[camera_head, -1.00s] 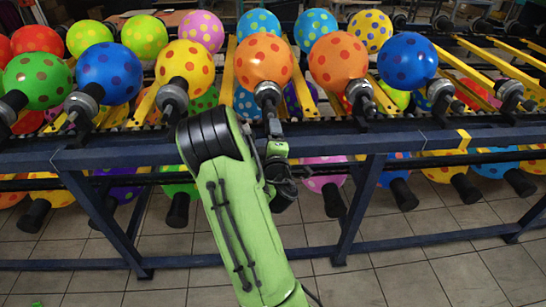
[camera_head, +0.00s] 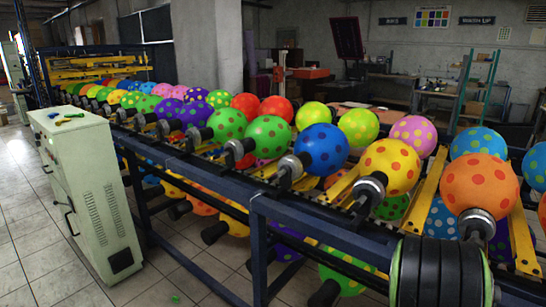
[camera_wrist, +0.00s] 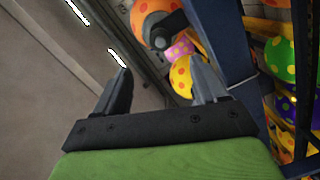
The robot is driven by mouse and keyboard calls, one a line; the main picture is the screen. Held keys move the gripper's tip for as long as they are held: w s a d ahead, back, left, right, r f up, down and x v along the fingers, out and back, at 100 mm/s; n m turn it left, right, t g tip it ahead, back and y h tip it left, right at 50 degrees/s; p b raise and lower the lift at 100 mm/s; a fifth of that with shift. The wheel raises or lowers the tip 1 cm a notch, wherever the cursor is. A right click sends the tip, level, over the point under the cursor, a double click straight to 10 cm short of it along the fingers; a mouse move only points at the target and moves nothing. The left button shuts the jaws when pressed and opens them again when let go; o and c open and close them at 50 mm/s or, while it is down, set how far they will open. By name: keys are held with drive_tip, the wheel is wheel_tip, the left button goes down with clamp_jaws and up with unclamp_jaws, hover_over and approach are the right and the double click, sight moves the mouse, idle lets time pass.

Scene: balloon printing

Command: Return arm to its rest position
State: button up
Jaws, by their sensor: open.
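My gripper (camera_wrist: 162,92) is in the wrist view, its two dark fingers spread apart with nothing between them. Beyond the fingers, that view shows spotted balloons, a dark blue frame post and a brown-grey surface. In the head view, part of my green and black arm (camera_head: 440,272) shows at the bottom right, in front of the balloon rack (camera_head: 285,212). The gripper itself is out of the head view. An orange spotted balloon (camera_head: 480,185) sits just above my arm there. I cannot tell whether the arm touches the rack.
Spotted balloons on holders line the rack, running back to the far left. A pale green cabinet (camera_head: 90,190) with small coloured items on top stands at the left. The tiled floor (camera_head: 30,240) beside it is clear. Shelves (camera_head: 476,88) stand at the back right.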

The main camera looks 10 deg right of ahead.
drive_tip(key=s+a+r+m+g+y, duration=0.15)
drive_tip(key=a+m+y, duration=0.65)
drive_tip(key=a, duration=1.4)
drive_tip(key=s+a+r+n+g+y, duration=0.1)
drive_tip(key=s+a+n+g+y, duration=0.35)
drive_tip(key=s+a, duration=0.8)
wheel_tip(320, 180, up, 17)
drive_tip(key=w+t+y+p, duration=0.1)
drive_tip(key=p, duration=1.6)
drive_tip(key=shift+r+n, duration=0.15)
drive_tip(key=shift+n, duration=0.2)
drive_tip(key=shift+w+y, duration=0.1)
drive_tip(key=shift+y, duration=0.15)
drive_tip(key=shift+w, duration=0.1)
